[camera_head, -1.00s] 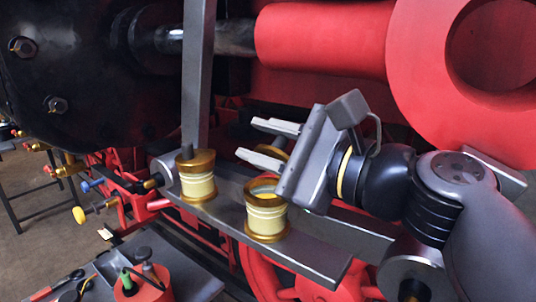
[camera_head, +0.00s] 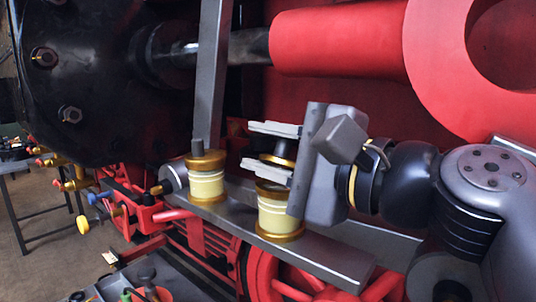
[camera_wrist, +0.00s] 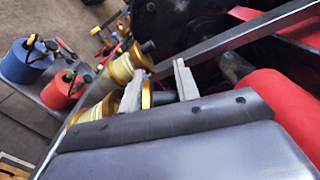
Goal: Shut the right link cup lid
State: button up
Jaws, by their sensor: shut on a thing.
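In the wrist view the gold lid (camera_wrist: 147,95) shows between the fingers, beside the cup (camera_wrist: 92,112).
The left link cup (camera_head: 206,186) stands close by on the grey bar (camera_head: 320,252), with its own dark knob on top. An upright grey rod (camera_head: 211,75) rises behind it. A red cylinder (camera_head: 335,45) is above my gripper. A blue can (camera_wrist: 28,62) stands on a side table.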

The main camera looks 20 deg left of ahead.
jog(key=shift+n, duration=0.3)
dwell(0.6)
jog(key=o, duration=0.8)
jog(key=shift+f, duration=0.15)
